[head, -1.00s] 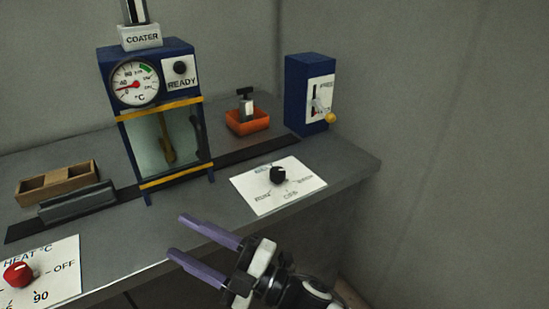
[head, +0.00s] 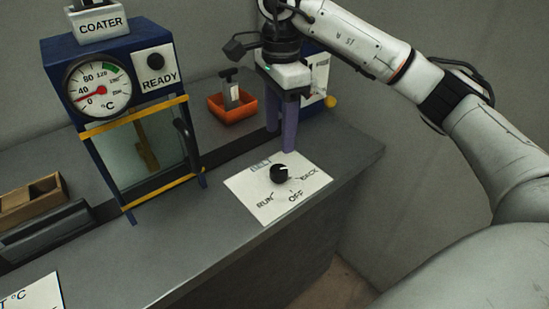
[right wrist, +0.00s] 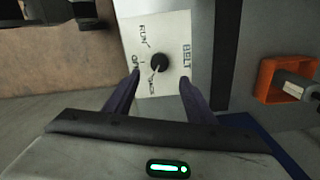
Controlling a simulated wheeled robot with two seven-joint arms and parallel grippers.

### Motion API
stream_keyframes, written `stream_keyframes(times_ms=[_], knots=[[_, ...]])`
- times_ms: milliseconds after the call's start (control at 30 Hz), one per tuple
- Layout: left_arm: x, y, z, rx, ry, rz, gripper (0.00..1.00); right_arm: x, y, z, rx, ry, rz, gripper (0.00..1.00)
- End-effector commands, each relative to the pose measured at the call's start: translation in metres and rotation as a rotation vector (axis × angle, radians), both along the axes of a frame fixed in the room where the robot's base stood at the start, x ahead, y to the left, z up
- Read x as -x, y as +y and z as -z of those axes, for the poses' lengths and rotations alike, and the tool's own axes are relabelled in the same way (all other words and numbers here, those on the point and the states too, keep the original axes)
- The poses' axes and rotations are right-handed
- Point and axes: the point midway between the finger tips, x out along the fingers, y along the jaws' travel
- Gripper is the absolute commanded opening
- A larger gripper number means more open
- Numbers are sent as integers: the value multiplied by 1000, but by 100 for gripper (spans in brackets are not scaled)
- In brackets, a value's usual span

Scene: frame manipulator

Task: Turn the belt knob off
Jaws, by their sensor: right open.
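The belt knob (head: 279,173) is a small black round knob on a white plate (head: 262,208) marked BELT, RUN, OFF and BACK. A pale mark on its top appears to point right, towards the BACK side rather than down at OFF. My right gripper (head: 281,140) points down just behind the knob, its two purple fingers apart and empty. In the right wrist view, the knob (right wrist: 159,62) shows between and slightly beyond the open fingertips (right wrist: 158,80). I cannot see contact between fingers and knob. My left gripper is out of view.
The blue coater (head: 120,80) with its dial and glass door stands left of the plate. An orange tray (head: 233,107) sits behind, and a blue box with a yellow-ended lever (head: 330,101) stands behind my gripper. A heat plate (head: 35,292) lies at lower left. The counter's front is clear.

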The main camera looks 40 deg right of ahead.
Motion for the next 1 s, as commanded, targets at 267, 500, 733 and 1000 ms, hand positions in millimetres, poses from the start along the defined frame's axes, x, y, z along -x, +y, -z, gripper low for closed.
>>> stream_keyframes(times_ms=[267, 500, 733, 1000], knots=[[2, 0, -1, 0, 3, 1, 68, 2, -1, 46, 3, 8, -1, 50], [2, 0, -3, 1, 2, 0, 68, 1, 0, 84, 0, 4, 0, 50], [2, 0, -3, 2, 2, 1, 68, 1, 0, 99, 1, 2, 0, 50], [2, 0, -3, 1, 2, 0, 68, 1, 0, 100, 0, 1, 0, 45]])
